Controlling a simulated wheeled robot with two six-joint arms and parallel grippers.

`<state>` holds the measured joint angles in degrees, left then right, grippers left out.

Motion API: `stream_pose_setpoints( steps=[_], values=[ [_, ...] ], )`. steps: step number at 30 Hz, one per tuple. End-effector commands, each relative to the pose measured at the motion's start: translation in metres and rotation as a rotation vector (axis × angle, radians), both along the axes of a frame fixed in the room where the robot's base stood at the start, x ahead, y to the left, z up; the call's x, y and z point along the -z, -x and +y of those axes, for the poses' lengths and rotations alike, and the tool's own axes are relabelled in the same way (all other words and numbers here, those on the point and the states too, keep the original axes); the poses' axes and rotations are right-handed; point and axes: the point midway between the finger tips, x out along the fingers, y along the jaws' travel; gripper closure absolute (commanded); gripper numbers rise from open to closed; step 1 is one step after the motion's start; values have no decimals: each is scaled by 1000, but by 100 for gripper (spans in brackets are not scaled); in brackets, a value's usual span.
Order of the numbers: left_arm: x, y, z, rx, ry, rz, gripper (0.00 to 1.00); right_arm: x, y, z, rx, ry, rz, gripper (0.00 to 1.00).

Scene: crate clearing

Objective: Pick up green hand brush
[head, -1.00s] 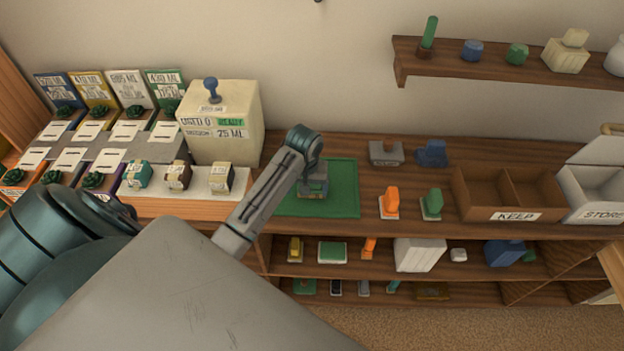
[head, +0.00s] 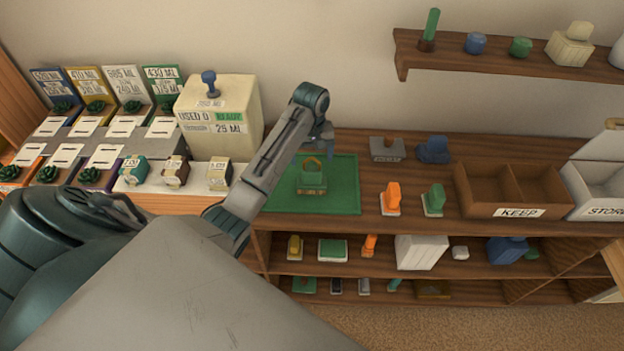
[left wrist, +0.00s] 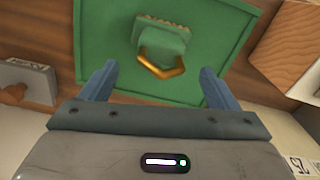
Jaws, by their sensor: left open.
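A green block with a ridged edge and a gold loop handle (head: 312,177) sits on a green mat (head: 345,192); it also shows in the left wrist view (left wrist: 163,35). A smaller upright green piece on a pale base (head: 433,201) stands right of the mat. I cannot tell for certain which is the green hand brush. My left gripper (head: 322,136) is above the mat's back edge, apart from the green block. In the left wrist view my open, empty fingers (left wrist: 158,84) point towards the block's gold handle. My right gripper is not in view.
A similar orange piece (head: 391,198) stands beside the upright green one. A grey block (head: 387,150) and a blue object (head: 433,150) are behind. The KEEP crate (head: 519,211) is at right, and a cream box (head: 245,112) stands left of my gripper.

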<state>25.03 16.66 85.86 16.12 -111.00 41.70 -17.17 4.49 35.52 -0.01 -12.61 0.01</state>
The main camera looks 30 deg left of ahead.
Motion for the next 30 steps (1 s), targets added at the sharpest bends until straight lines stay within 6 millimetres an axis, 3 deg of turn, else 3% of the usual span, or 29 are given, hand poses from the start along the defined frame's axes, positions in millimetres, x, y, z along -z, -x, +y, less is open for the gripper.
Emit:
stream_pose_setpoints(
  steps=[6, 12, 19, 30],
  values=[
    [23, 4, -3, 1, 2, 5, 18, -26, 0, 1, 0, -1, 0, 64],
    [47, 3, -3, 0, 1, 3, 18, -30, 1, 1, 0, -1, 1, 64],
    [50, 3, -3, 1, 1, 1, 18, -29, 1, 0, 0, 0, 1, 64],
    [49, 2, -3, 1, 0, 0, 88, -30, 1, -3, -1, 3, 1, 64]
  ],
)
